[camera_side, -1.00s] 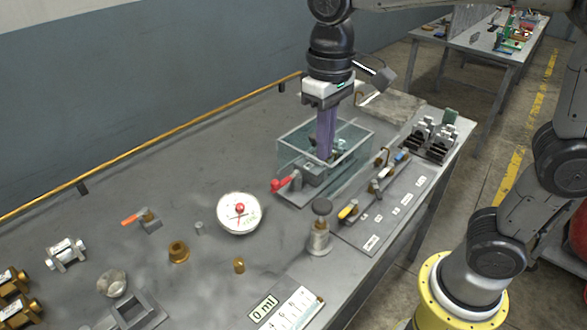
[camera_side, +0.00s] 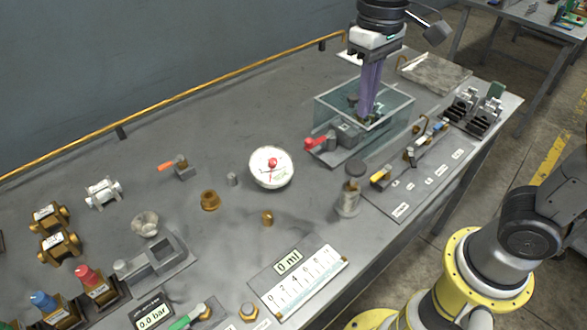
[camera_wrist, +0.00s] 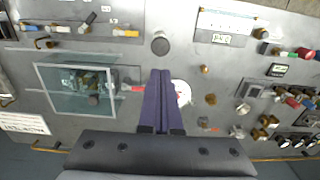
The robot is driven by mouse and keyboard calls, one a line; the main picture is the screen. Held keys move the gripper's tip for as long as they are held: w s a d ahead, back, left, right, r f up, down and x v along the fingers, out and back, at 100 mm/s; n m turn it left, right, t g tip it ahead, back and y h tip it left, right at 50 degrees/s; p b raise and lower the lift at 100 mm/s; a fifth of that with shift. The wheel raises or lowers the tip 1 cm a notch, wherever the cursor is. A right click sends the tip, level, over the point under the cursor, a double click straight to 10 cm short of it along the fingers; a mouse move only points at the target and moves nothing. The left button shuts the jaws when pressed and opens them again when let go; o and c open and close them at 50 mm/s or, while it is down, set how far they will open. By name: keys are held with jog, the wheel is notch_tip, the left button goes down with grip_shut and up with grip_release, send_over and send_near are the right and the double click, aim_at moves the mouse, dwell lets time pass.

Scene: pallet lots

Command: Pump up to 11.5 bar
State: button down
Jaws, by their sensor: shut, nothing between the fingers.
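My gripper (camera_side: 367,112) has its purple fingers shut and empty, pointing down. In the side view they overlap the glass tank (camera_side: 333,103); in the wrist view the fingertips (camera_wrist: 161,72) lie between that tank (camera_wrist: 42,88) and the gauge. The round white gauge (camera_side: 260,180) has a red centre and is partly hidden by the fingers in the wrist view (camera_wrist: 184,88). A red-handled lever (camera_side: 315,143) sticks out at the tank's left. A metal cylinder with a dark round cap (camera_side: 355,169) stands upright nearby. A display (camera_side: 153,315) reads 0.0 bar.
A panel with small valves (camera_side: 400,195) lies right of the capped cylinder. A ruled scale with a 0 ml display (camera_side: 288,262) is at the front. Brass fittings (camera_side: 209,201) and an orange-handled valve (camera_side: 180,169) stand left. A brass rail (camera_side: 225,82) runs along the back edge.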

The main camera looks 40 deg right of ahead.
aim_at(357, 165)
notch_tip(357, 165, up, 2)
jog(key=shift+s+d+r, duration=0.1)
jog(key=shift+r, duration=0.15)
jog(key=shift+f, duration=0.1)
notch_tip(357, 165, down, 14)
jog(key=shift+r, duration=0.1)
dwell(0.5)
jog(key=shift+s+f, duration=0.15)
jog(key=shift+f, duration=1.8)
notch_tip(357, 165, up, 15)
jog(key=shift+f, duration=0.2)
